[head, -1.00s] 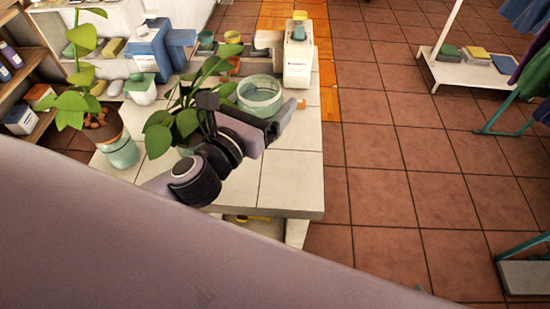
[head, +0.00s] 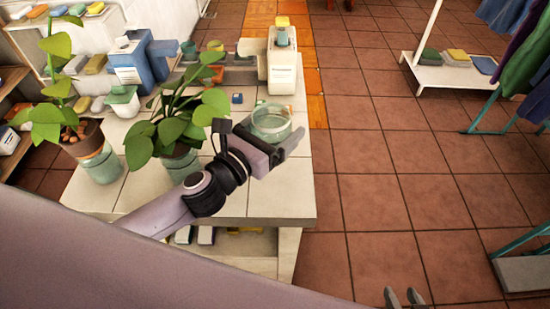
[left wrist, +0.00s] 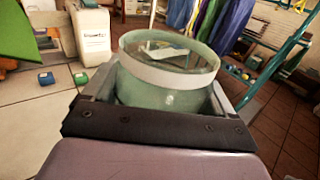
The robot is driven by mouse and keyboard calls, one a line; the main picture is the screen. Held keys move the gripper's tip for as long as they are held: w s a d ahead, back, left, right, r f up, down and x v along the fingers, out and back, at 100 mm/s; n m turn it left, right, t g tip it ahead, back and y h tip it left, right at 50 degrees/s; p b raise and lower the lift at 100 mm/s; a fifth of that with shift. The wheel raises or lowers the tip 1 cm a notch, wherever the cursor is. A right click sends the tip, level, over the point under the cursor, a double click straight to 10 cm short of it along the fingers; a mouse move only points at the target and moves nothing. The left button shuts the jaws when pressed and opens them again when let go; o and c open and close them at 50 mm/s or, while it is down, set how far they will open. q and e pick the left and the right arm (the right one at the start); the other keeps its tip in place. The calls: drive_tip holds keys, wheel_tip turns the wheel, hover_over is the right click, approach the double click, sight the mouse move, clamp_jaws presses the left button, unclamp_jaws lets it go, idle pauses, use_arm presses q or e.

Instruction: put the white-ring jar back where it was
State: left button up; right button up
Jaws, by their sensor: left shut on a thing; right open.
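The white-ring jar (head: 271,121) is a pale green, see-through round vessel. The left wrist view shows it large, with a white band (left wrist: 165,76) around its top. My left gripper (head: 287,146) is shut on the jar, with a finger on each side of it in the left wrist view. The jar looks upright or slightly tilted, over the front right part of the tiled counter. I cannot tell how high it is above the counter. My right gripper (head: 405,297) shows only its fingertips at the bottom edge of the head view, apart and empty.
A white bottle (head: 282,65) stands behind the jar on the counter (head: 285,195). A small blue block (head: 237,98) lies behind left. Two potted plants (head: 180,120) (head: 97,158) and a blue dispenser (head: 140,62) stand to the left. Tiled floor lies right.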

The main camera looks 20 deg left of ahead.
use_arm(q)
drive_tip(key=shift+f+b, duration=1.6)
drive_tip(key=shift+f, duration=2.1)
drive_tip(key=shift+f, duration=0.25)
drive_tip(key=o, duration=1.2)
drive_tip(key=shift+o, duration=0.2)
drive_tip(key=shift+r, duration=0.15)
